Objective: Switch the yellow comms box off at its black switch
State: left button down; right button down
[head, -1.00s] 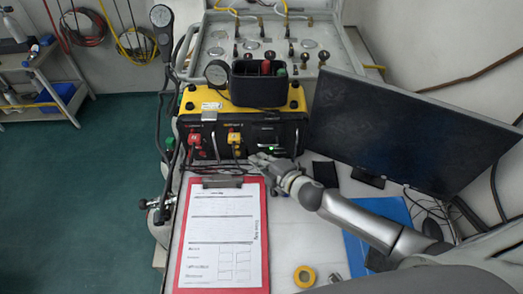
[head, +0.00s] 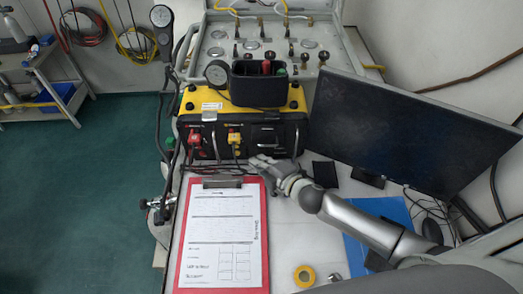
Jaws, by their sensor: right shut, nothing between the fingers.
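The yellow comms box (head: 205,118) stands at the back of the desk, with a black front panel. A red connector (head: 194,138) and a yellow connector (head: 234,138) are plugged into its front. A black switch area (head: 267,140) shows at the right of the front panel; the switch itself is too small to make out clearly. My right gripper (head: 256,163) is shut and empty, just in front of the lower right of the box, above the top edge of the clipboard. I cannot tell whether it touches the panel. My left gripper is not in view.
A black bin (head: 257,88) with pens sits on top of the box. A monitor (head: 405,125) stands to the right. A red clipboard (head: 222,235), yellow tape roll (head: 304,276) and blue folder (head: 375,225) lie on the desk. Cables run along the left.

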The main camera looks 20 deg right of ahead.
jog(key=shift+s, duration=0.15)
jog(key=shift+s+a+f, duration=0.1)
jog(key=shift+s+a, duration=0.15)
jog(key=shift+s, duration=0.55)
jog(key=shift+s+a+f, duration=0.1)
jog(key=shift+s+a, duration=0.15)
jog(key=shift+s, duration=0.55)
jog(key=shift+s+a+f, duration=0.1)
jog(key=shift+s+a, duration=0.15)
jog(key=shift+s, duration=0.55)
